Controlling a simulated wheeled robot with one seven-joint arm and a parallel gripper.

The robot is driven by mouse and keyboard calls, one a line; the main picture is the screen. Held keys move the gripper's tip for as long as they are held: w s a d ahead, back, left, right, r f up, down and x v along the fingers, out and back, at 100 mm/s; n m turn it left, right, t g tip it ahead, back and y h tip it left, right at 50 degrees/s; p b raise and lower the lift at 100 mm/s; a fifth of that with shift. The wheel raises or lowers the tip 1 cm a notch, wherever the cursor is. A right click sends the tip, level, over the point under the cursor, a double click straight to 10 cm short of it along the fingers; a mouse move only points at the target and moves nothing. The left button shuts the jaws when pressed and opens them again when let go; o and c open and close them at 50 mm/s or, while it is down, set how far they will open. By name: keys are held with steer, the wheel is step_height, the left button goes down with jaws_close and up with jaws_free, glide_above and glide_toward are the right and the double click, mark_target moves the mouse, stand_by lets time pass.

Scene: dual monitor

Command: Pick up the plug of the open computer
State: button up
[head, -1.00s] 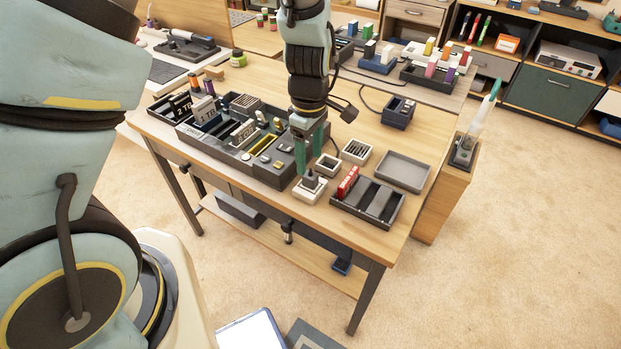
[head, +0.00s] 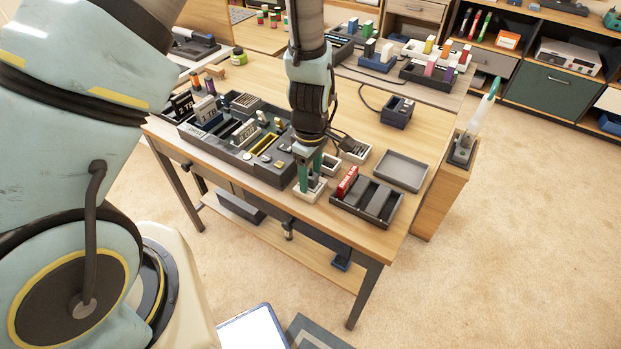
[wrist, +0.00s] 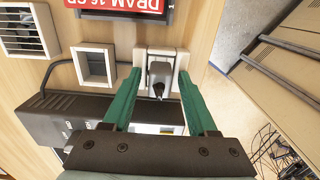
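The plug (wrist: 160,76) is a small grey block with a dark tip, seated in a white square socket base (wrist: 146,54) near the table's front edge. In the head view the white base (head: 309,195) shows, but the plug is mostly hidden by my fingers. My gripper (wrist: 159,76) is open, pointing down, with one green finger on each side of the plug and gaps between. In the head view my gripper (head: 310,182) is low over the white base. The open computer (head: 270,172) is a dark case with slots and modules, just left of the base.
A red DRAM stick (head: 347,182) stands in a dark slotted tray (head: 342,204) right of the base. Small white boxes (wrist: 95,66) sit close by. An empty grey tray (head: 402,170) lies farther right. The table's front edge is near.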

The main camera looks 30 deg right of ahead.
jaws_close()
steer(key=shift+r, duration=0.1)
stand_by(0.5)
step_height(320, 180, up, 9)
steer(key=shift+r+b, duration=0.15)
steer(key=shift+b, duration=0.75)
step_height(320, 180, up, 5)
steer(key=p, duration=0.5)
glide_above(311, 174)
steer(key=shift+a+r, duration=0.1)
